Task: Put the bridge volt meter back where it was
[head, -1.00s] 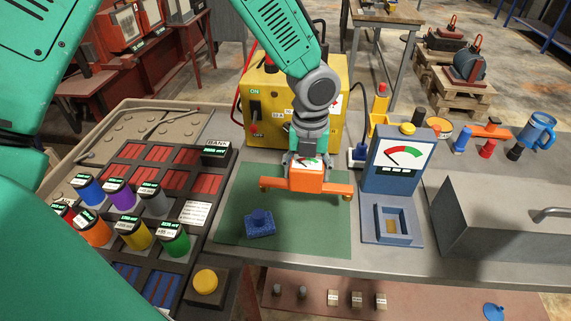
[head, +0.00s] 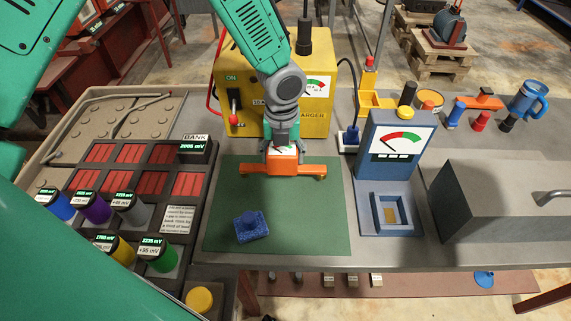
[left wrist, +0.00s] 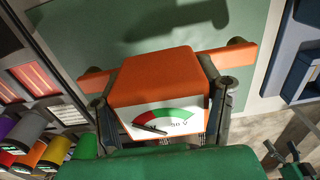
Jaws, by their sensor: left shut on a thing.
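The bridge volt meter (head: 283,163) is an orange block with a red, white and green dial and a side arm with a foot on each side. My left gripper (head: 282,146) is shut on its body from above. In the head view it is over the back part of the green mat (head: 310,225); I cannot tell how high its feet are. In the left wrist view the meter (left wrist: 155,75) sits level between the two fingers, its dial toward my wrist. My right gripper is not in view.
A blue block (head: 251,227) lies on the mat. Behind stands the yellow charger (head: 320,122). To the right are a blue dial stand (head: 395,165) with a square socket and a grey box (head: 500,190). The cell bank (head: 150,180) with coloured cylinders is left. The mat's front right is clear.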

